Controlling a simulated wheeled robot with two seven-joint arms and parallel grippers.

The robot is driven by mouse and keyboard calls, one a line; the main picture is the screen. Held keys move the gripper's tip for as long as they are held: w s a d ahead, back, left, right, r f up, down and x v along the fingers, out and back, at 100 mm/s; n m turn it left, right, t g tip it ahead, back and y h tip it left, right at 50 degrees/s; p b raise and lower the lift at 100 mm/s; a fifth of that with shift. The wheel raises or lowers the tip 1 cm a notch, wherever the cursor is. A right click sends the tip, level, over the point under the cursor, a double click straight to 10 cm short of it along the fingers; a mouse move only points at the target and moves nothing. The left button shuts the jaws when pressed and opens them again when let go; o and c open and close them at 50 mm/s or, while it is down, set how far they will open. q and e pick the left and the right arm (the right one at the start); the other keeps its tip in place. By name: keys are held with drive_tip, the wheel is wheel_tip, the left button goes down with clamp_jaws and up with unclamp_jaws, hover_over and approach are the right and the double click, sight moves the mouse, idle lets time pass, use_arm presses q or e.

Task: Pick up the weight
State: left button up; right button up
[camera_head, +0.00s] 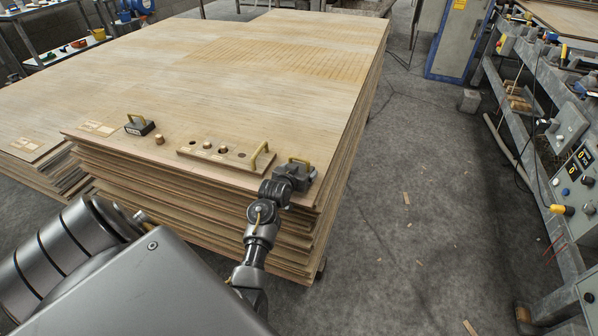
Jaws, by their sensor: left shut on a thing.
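The gripper covers much of the weight's near side, and I cannot tell whether the weight touches the sheet. My right gripper is not in view.
A wooden board (220,157) with round holes and a yellow handle lies just left of my gripper. A small brown cylinder (159,139) stands beside it. The large veneer stack (230,90) has open concrete floor on its right. A metal rack (545,150) lines the right side.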

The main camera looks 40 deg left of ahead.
sight(298, 163)
use_arm(q)
drive_tip(key=shift+r, duration=0.65)
wheel_tip(298, 163, up, 2)
drive_tip(key=shift+a+r+p, duration=0.15)
drive_tip(key=shift+r+p, duration=0.1)
drive_tip(key=shift+p, duration=0.05)
drive_tip(key=s+a+r+p, duration=0.4)
drive_tip(key=s+a+r, duration=0.2)
drive_tip(key=s+r, duration=0.3)
drive_tip(key=s, duration=0.3)
drive_tip(key=shift+s+r, duration=0.15)
drive_tip(key=shift+s, duration=0.15)
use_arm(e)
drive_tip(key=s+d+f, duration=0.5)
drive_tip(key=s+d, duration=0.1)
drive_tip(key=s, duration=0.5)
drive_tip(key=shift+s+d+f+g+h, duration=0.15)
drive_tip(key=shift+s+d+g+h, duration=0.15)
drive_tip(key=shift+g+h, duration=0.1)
use_arm(q)
drive_tip(key=shift+d, duration=0.1)
